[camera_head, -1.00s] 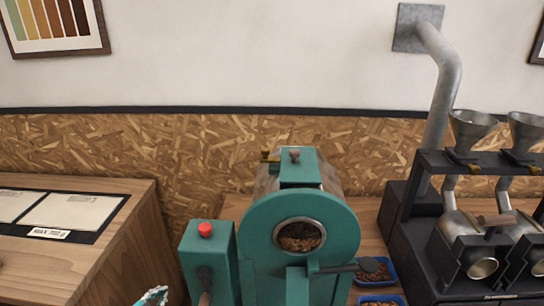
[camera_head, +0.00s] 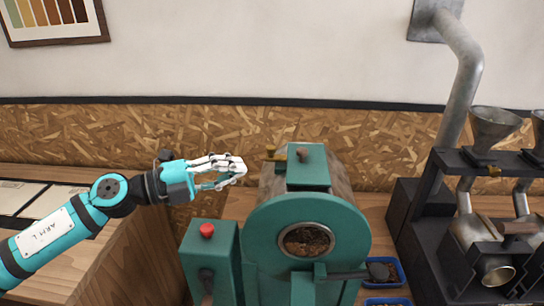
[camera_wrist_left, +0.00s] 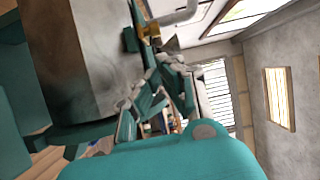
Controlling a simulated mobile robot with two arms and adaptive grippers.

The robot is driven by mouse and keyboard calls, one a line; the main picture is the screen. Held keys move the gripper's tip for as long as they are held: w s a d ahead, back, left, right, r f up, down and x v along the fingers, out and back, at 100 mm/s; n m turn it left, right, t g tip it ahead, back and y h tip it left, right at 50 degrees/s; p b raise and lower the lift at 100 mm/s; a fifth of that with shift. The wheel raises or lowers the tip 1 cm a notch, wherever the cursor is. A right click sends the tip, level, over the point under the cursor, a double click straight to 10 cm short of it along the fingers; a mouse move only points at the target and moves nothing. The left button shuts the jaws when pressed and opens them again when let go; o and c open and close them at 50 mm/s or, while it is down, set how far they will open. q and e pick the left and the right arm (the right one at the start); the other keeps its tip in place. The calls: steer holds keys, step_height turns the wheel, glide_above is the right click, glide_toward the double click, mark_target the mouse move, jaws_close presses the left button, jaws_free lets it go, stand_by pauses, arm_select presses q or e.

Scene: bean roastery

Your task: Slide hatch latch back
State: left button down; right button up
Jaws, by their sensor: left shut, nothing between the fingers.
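The teal hatch (camera_head: 308,167) with a small knob (camera_head: 303,152) sits on top of the roaster drum. A brass latch (camera_head: 277,156) is at the hatch's left side; it also shows in the left wrist view (camera_wrist_left: 151,30), near the upper middle. My left gripper (camera_head: 242,167) is shut and empty, just left of the latch and apart from it in the head view. In the left wrist view its fingers (camera_wrist_left: 155,80) point toward the latch and partly cover the area below it. My right gripper is not in view.
The teal roaster front (camera_head: 345,232) has a round bean window (camera_head: 307,241). A control box with a red button (camera_head: 207,230) stands below my left gripper. A wooden counter (camera_head: 135,250) is at left, and a black stand with metal funnels (camera_head: 494,123) is at right.

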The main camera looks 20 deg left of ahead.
arm_select(q)
steer(key=p+x, duration=0.2)
steer(key=x, duration=0.1)
steer(key=p+x, duration=0.3)
steer(key=x, duration=0.1)
steer(key=shift+w+d+r, duration=0.1)
steer(key=shift+r, duration=0.1)
steer(key=shift+w+d+f, duration=0.25)
steer(key=shift+w+d, duration=0.1)
steer(key=shift+d, duration=0.1)
steer(key=shift+a+f+b, duration=0.25)
steer(key=shift+a+b, duration=0.25)
steer(key=shift+a, duration=0.15)
steer(key=shift+a+r, duration=0.1)
steer(key=shift+a, duration=0.25)
steer(key=shift+r, duration=0.25)
steer(key=shift+a, duration=0.15)
